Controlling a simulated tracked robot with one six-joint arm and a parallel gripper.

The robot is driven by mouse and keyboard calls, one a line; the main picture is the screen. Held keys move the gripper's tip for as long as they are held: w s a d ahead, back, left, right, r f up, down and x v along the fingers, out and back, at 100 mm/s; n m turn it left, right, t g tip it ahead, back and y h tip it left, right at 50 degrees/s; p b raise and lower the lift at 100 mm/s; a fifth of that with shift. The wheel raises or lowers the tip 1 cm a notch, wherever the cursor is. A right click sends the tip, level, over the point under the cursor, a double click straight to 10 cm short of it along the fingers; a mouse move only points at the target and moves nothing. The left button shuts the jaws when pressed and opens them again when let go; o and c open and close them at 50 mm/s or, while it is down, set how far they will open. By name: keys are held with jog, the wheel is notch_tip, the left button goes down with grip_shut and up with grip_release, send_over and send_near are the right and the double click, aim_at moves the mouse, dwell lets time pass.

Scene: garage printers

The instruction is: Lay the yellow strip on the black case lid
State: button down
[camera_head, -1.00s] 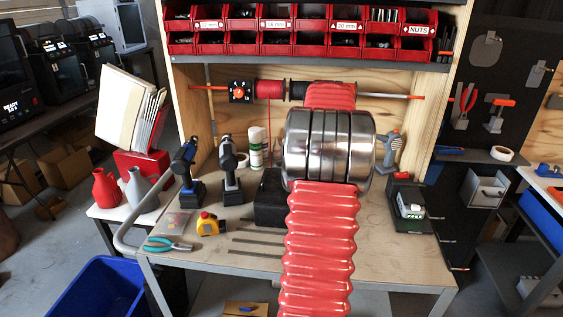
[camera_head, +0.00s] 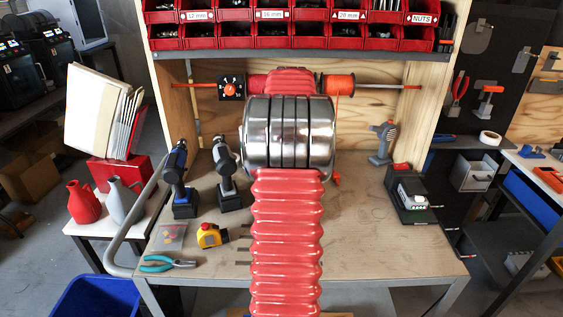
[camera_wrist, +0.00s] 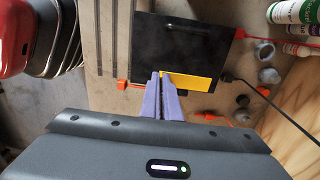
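The black case lid (camera_wrist: 188,48) is in the upper middle of the wrist view, a dark flat face with orange bits at its corners. The yellow strip (camera_wrist: 195,82) lies across the picture at the lid's near edge, its left end at my fingertips. My gripper (camera_wrist: 160,76) has two purple fingers close together at the tips, and they appear pinched on that end. Whether the strip touches the lid or hangs above it cannot be told. In the head view my red arm hides the gripper, the strip and the case.
Dark flat bars (camera_wrist: 115,40) lie left of the case. Grey cylindrical pieces (camera_wrist: 268,75) and bottles (camera_wrist: 292,12) are at its right. On the workbench (camera_head: 370,235) stand two drills, a yellow tape measure (camera_head: 209,236) and a black charger (camera_head: 410,195). The bench's front right is clear.

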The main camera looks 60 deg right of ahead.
jog(key=shift+w, duration=0.1)
dwell(0.3)
jog(key=shift+f, duration=4)
jog(key=shift+f, duration=0.5)
jog(key=c, duration=1.9)
grip_release()
jog(key=shift+c, duration=0.2)
jog(key=shift+r, duration=0.1)
notch_tip(320, 180, up, 14)
jog(key=shift+f, duration=0.2)
jog(key=shift+s, duration=0.25)
